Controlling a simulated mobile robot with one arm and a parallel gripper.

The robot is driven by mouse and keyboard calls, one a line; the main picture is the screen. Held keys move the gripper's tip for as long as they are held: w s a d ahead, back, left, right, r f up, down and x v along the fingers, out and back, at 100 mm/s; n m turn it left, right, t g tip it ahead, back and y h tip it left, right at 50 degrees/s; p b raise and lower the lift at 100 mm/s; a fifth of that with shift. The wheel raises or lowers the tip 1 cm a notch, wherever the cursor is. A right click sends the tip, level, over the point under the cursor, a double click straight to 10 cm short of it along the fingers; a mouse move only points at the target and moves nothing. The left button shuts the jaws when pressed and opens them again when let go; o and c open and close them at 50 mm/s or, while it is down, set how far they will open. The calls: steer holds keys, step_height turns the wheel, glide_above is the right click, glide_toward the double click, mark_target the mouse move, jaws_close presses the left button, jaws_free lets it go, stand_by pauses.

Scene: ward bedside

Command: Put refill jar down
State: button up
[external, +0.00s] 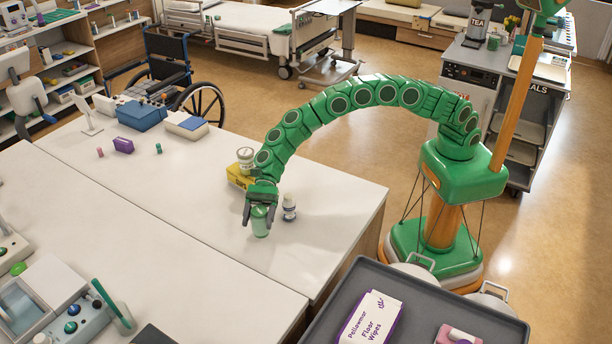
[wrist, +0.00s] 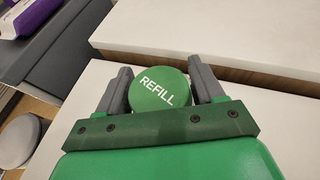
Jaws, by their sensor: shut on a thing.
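The refill jar (external: 260,222) is a small green jar. Its green lid, marked REFILL, shows in the wrist view (wrist: 160,90) between the two grey fingers. My gripper (external: 261,215) points down over the white table (external: 335,190) and is shut on the jar, with a finger on each side. It also shows in the wrist view (wrist: 160,92). The jar looks upright, close to the table top near the seam between two tables. I cannot tell whether its base touches the surface.
A yellow box (external: 240,177) with a white jar (external: 245,158) is behind my gripper. The table in front of the jar is clear.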

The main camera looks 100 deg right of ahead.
mark_target(257, 231)
steer(key=shift+w+a+f, duration=0.1)
steer(key=shift+w+f, duration=0.05)
steer(key=shift+f, duration=0.05)
step_height(257, 231, down, 3)
steer(key=shift+f, duration=0.15)
steer(key=o, duration=1.2)
steer(key=shift+o, duration=0.2)
